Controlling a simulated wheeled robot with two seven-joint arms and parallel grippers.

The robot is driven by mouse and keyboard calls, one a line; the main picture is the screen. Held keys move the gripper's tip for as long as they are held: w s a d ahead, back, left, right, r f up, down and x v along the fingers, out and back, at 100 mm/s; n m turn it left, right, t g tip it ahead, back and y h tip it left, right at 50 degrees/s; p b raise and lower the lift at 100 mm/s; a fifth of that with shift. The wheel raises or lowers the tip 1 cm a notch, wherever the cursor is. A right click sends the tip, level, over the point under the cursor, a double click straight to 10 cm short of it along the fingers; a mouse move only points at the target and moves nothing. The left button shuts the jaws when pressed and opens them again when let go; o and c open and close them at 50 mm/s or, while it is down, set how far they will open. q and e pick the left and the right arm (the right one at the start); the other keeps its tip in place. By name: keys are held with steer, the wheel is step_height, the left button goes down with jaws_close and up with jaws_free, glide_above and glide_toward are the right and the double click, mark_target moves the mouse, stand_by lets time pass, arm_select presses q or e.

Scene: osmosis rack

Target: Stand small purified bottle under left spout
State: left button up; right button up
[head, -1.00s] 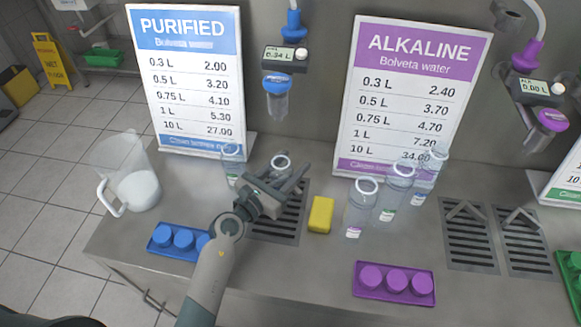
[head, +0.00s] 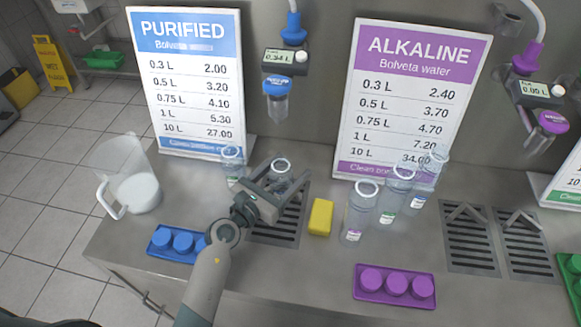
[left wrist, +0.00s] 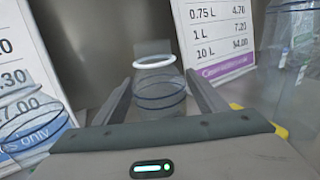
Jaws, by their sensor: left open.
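A clear bottle (head: 281,168) with a white ring at its mouth stands at the back of the left drain grate, below the left spout (head: 277,88) with the blue collar. My left gripper (head: 287,176) is open with a finger on either side of this bottle. In the left wrist view the bottle (left wrist: 158,92) shows upright between the two spread fingers (left wrist: 165,95). Its base is hidden by the gripper, and I cannot tell whether a finger touches it. Another clear bottle (head: 232,165) stands to its left, by the purified sign. My right gripper is out of view.
A blue cap tray (head: 160,250), a yellow sponge (head: 320,217) and a purple cap tray (head: 372,293) lie toward the front. Several clear bottles (head: 359,215) stand right of the sponge. A white jug (head: 115,165) is at the left edge. The purified (head: 190,75) and alkaline (head: 410,90) signs stand behind.

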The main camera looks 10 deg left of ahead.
mark_target(274, 185)
arm_select(q)
steer(key=b+v, duration=0.2)
steer(key=v, duration=0.7)
steer(key=shift+s+a+f, duration=0.1)
steer(key=shift+s, duration=0.25)
steer(key=shift+s+a, duration=0.3)
steer(key=shift+s, duration=0.25)
